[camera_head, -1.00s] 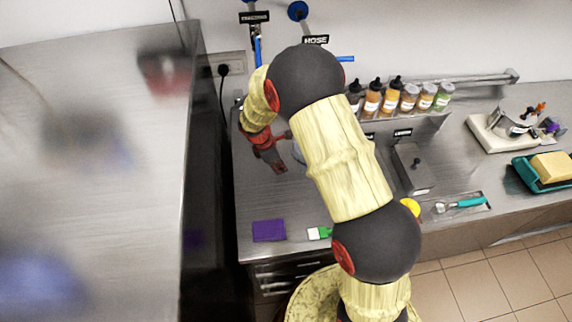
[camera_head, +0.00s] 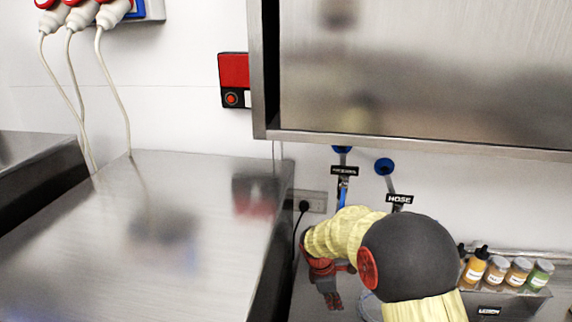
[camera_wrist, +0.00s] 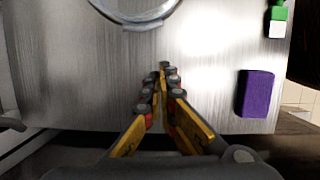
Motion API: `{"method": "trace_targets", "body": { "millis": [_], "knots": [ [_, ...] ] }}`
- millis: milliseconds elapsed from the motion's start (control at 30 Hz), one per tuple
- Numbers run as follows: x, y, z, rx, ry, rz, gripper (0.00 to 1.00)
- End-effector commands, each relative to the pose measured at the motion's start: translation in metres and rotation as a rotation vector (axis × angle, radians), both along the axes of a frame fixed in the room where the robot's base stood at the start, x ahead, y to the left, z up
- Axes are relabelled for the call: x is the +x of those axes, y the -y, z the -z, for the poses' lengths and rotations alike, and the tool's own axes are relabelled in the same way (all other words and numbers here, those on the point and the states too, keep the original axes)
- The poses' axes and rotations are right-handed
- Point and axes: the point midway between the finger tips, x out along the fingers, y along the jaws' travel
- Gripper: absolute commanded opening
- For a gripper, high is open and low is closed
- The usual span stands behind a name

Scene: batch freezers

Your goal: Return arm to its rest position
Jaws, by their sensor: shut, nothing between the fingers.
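My arm shows bent in the head view, with a pale yellow sleeve and a dark elbow. My red gripper (camera_head: 328,286) hangs from it near the bottom of that view, beside the large steel cabinet on the left. In the wrist view my gripper (camera_wrist: 163,72) is shut and empty, its fingertips together above the steel counter (camera_wrist: 75,75).
In the wrist view a purple sponge (camera_wrist: 256,93) and a green-and-white brush (camera_wrist: 278,22) lie right; a round metal rim (camera_wrist: 137,22) is ahead. Seasoning bottles (camera_head: 476,267) stand right in the head view, below a wall cabinet (camera_head: 430,75). The large steel cabinet (camera_head: 90,255) is left.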

Motion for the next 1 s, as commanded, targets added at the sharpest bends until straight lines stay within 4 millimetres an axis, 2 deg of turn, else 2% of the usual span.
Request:
{"method": "trace_targets", "body": {
  "millis": [67,167,233,467,700,1000],
  "knots": [
    [-0.005,-0.001,0.003,0.004,0.012,0.083,0.0],
    [-0.027,-0.003,0.012,0.007,0.006,0.223,0.0],
    [-0.044,-0.004,0.011,0.012,0.011,0.326,0.0],
    [-0.093,-0.007,-0.026,0.054,0.086,0.655,0.0],
    [-0.144,-0.005,-0.071,0.133,0.19,0.95,0.0],
    [-0.207,-0.001,-0.112,0.275,0.322,1.218,0.0]
  ]
}}
